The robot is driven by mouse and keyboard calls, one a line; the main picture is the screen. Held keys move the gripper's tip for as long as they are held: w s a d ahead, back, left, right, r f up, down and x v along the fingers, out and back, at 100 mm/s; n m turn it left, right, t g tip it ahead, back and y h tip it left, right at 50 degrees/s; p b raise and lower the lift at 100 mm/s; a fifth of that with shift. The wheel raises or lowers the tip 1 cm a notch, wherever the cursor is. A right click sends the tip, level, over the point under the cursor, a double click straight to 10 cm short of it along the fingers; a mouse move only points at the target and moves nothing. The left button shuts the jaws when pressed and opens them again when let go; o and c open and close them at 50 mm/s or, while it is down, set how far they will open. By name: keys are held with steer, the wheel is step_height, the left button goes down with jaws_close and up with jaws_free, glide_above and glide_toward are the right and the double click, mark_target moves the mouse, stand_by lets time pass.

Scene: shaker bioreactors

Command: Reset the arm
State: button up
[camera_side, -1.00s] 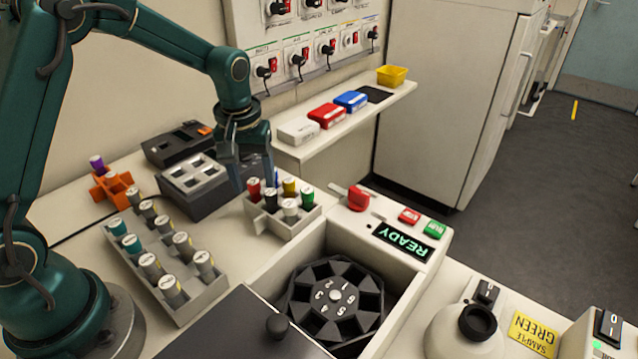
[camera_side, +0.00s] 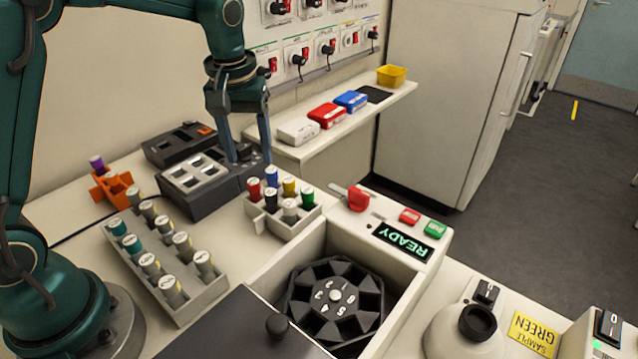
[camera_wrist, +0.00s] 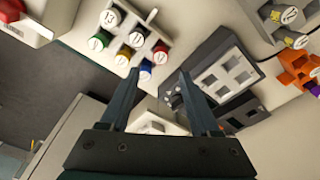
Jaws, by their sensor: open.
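My gripper (camera_side: 248,150) is open and empty. In the side view it hangs pointing down, above and behind the small rack (camera_side: 284,228) of coloured-cap vials and beside the grey block with square wells (camera_side: 195,176). In the wrist view my gripper (camera_wrist: 167,90) shows two dark fingers spread apart with nothing between them. The small rack holds vials with red, blue, yellow, green, black and white caps. The blue-capped vial (camera_side: 271,177) stands in its back row, clear of the fingers. The wrist view also shows this vial (camera_wrist: 146,69).
A long rack (camera_side: 205,300) of vials stands at left, with an orange holder (camera_side: 108,187) behind it. A centrifuge rotor (camera_side: 336,300) sits in an open well beside a READY display (camera_side: 403,243). A shelf (camera_side: 290,150) with boxes lies behind my gripper, below wall switches.

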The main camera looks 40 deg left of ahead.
steer(key=shift+d+r, duration=0.1)
steer(key=shift+r, duration=0.2)
steer(key=s+d+r+m+t, duration=0.2)
steer(key=s+d+r+t, duration=0.15)
steer(key=s+r, duration=0.45)
steer(key=s+d+f+m, duration=0.2)
steer(key=s+f+m, duration=0.2)
steer(key=s, duration=0.5)
steer(key=shift+d+f+m+t+h, duration=0.15)
steer(key=shift+f+m+t+h, duration=0.05)
steer(key=shift+m+t+h, duration=0.25)
